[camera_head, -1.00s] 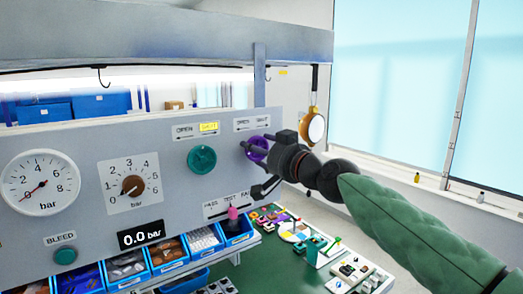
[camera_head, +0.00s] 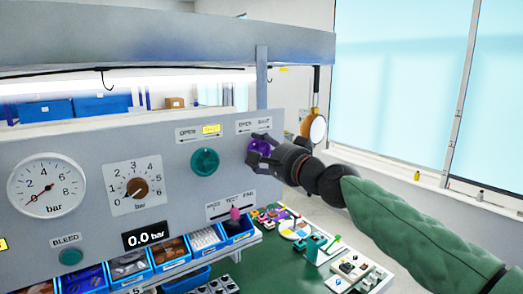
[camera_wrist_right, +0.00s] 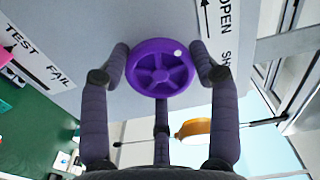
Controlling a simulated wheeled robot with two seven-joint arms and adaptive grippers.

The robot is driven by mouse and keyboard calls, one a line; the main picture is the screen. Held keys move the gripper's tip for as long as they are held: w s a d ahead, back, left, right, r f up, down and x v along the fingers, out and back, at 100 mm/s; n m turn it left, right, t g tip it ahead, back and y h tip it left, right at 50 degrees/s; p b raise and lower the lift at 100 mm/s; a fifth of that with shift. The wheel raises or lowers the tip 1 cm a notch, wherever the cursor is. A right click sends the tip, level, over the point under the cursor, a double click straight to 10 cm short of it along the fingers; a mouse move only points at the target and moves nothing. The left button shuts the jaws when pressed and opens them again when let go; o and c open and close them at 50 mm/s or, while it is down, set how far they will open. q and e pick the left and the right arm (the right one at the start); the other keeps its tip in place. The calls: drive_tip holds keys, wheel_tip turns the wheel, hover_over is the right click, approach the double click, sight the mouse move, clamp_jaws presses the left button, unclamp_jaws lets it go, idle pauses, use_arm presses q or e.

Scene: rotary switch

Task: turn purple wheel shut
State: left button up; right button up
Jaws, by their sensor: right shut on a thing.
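The purple wheel (camera_head: 261,146) is on the grey panel (camera_head: 100,235), below a label (camera_head: 254,125) reading OPEN and SHUT. My right gripper (camera_head: 266,153) is at the wheel, its fingers around the rim. In the right wrist view the purple wheel (camera_wrist_right: 158,80) shows its spokes and a white dot near the upper right of its rim. Two fingers of my right gripper (camera_wrist_right: 161,62) press on the rim from left and right, and a third finger is below it. My left gripper is not in view.
A teal wheel (camera_head: 205,161) is just left, under a label with SHUT lit yellow (camera_head: 211,129). A pink-tipped lever (camera_head: 235,213), a knob dial (camera_head: 138,188) and a gauge (camera_head: 45,188) are on the panel. Blue bins (camera_head: 205,240) and a green table (camera_head: 257,268) are below.

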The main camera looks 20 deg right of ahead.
drive_tip(key=m, duration=0.4)
drive_tip(key=m+p, duration=0.1)
drive_tip(key=m, duration=0.1)
drive_tip(key=shift+d+r, duration=0.35)
drive_tip(key=shift+r, duration=0.05)
drive_tip(key=shift+a+f+m+p, duration=0.1)
drive_tip(key=shift+m+p, duration=0.1)
drive_tip(key=shift+m, duration=0.55)
drive_tip(key=shift+f+m+p, duration=0.1)
drive_tip(key=shift+m+p, duration=0.05)
drive_tip(key=shift+m, duration=0.9)
drive_tip(key=shift+f, duration=0.2)
drive_tip(key=o, duration=1.1)
drive_tip(key=shift+w+f, duration=0.1)
drive_tip(key=shift+o, duration=0.2)
drive_tip(key=shift+w+d, duration=0.1)
drive_tip(key=shift+d, duration=0.15)
drive_tip(key=shift+s+a, duration=0.25)
drive_tip(key=v, duration=1.1)
drive_tip(key=shift+s+d, duration=0.25)
drive_tip(key=shift+s, duration=0.1)
